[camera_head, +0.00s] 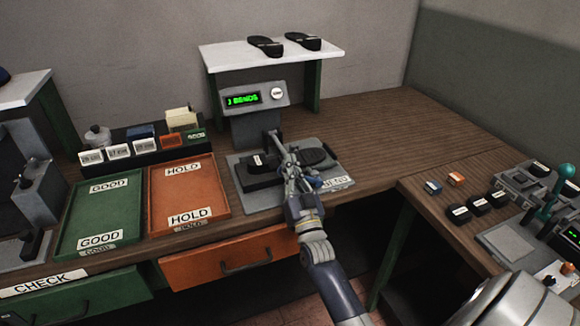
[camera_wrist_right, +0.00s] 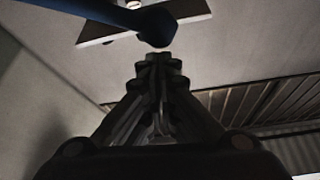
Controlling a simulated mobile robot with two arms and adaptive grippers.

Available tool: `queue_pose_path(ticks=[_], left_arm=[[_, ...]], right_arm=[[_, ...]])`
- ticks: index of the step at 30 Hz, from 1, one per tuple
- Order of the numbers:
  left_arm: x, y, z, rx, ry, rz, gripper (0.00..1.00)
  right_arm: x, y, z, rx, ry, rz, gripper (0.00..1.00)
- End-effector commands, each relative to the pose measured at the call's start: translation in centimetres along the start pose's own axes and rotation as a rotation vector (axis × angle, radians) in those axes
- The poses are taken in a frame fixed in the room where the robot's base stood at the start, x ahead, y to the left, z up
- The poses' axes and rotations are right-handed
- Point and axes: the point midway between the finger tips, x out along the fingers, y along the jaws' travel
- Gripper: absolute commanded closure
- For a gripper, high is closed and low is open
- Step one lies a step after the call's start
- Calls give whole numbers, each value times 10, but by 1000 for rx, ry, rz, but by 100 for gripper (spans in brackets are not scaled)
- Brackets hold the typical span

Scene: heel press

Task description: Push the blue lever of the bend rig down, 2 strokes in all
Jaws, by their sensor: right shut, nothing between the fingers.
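The bend rig (camera_head: 257,130) stands on the wooden bench in the head view, with a lit green display (camera_head: 242,99) whose first character is hard to read before "BENDS". My right gripper (camera_head: 275,140) is over the rig's base plate, shut and empty, and its arm covers part of the rig. The blue lever (camera_wrist_right: 105,12) crosses the top left of the right wrist view and ends in a rounded knob (camera_wrist_right: 156,27). The fingertips (camera_wrist_right: 150,62) sit just below the knob in that picture; I cannot tell whether they touch. In the head view the lever is mostly hidden. My left gripper is not in view.
Left of the rig lie an orange HOLD tray (camera_head: 187,192) and a green GOOD tray (camera_head: 100,212). A white shelf (camera_head: 235,56) with two dark soles (camera_head: 268,46) stands behind. Control boxes and a green-handled lever (camera_head: 548,205) are at the right. The bench's back right is clear.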

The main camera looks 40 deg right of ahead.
Motion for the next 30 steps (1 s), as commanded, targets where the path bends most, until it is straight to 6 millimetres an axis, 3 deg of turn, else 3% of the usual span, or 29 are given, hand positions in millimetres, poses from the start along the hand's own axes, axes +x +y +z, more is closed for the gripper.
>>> queue_pose_path(ticks=[30], left_arm=[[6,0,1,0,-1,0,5]], right_arm=[[-5,-5,12,-54,-1,-26,100]])
